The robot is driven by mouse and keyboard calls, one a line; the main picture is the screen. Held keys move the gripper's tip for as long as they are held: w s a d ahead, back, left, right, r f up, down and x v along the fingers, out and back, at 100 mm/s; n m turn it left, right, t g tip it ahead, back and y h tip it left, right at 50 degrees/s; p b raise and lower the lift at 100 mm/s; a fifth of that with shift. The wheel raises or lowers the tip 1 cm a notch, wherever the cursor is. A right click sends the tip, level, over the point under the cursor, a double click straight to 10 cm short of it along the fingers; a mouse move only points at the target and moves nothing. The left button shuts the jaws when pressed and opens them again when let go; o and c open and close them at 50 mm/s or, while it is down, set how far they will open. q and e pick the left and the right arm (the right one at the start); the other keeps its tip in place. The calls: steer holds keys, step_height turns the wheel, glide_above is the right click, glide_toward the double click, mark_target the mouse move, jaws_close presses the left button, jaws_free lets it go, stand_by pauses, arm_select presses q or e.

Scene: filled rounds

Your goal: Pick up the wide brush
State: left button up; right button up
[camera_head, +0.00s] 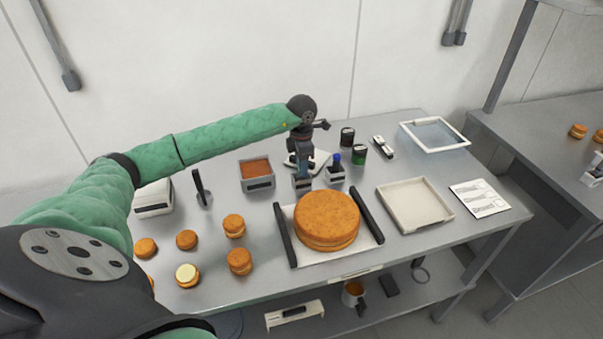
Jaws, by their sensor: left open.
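My left gripper (301,168) points down over the back middle of the steel table. It is open. A blue upright handle shows between or just behind its fingers, rising from a small light holder (302,184); the fingers hide much of it. A second small holder (336,175) stands just to the right, with a dark blue-topped item (337,160) upright in it. I cannot tell for certain which of the two is the wide brush, nor whether the fingers touch the handle. My right gripper is not in view.
A large round cake (327,220) lies on a tray with dark side bars in front of the holders. Several small filled rounds (234,225) stand at left. A brown-filled tub (256,174), dark cans (347,136) and an empty beige tray (414,204) stand around.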

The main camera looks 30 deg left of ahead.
arm_select(q)
steer(key=shift+f, duration=0.25)
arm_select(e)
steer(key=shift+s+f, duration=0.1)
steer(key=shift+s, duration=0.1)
arm_select(q)
steer(key=shift+c, duration=0.2)
jaws_close()
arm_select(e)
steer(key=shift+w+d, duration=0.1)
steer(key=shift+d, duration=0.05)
arm_select(q)
steer(key=shift+r, duration=0.15)
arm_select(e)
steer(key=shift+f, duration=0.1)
